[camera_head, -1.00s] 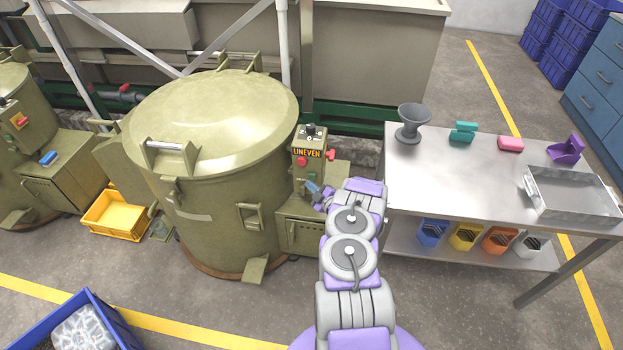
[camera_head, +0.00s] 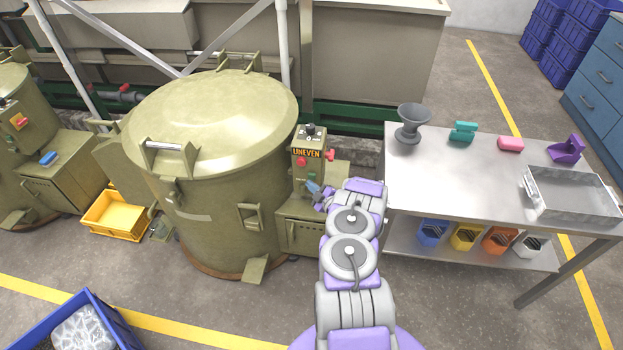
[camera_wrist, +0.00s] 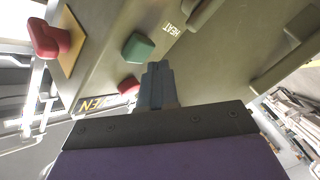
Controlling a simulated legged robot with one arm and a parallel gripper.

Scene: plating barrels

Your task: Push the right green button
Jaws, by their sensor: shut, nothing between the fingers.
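An olive control box (camera_head: 307,148) with an orange UNEVEN display (camera_head: 307,153) stands right of the large barrel. Its front has a red button (camera_head: 301,162), and a green button (camera_head: 312,176) is just above my gripper (camera_head: 313,187). In the wrist view, the green button (camera_wrist: 138,47) lies just beyond and left of my gripper tips (camera_wrist: 157,68), with the red button (camera_wrist: 128,86) left of the fingers. My gripper is shut and empty. Tips and green button look close, but I cannot tell whether they touch. The arm hides part of the box's lower right.
The olive barrel (camera_head: 212,120) stands left of the box. A red knob on a yellow plate (camera_wrist: 68,40) sticks out from the box's side. A steel table (camera_head: 450,178) with several items is on the right. A yellow crate (camera_head: 112,226) is on the floor.

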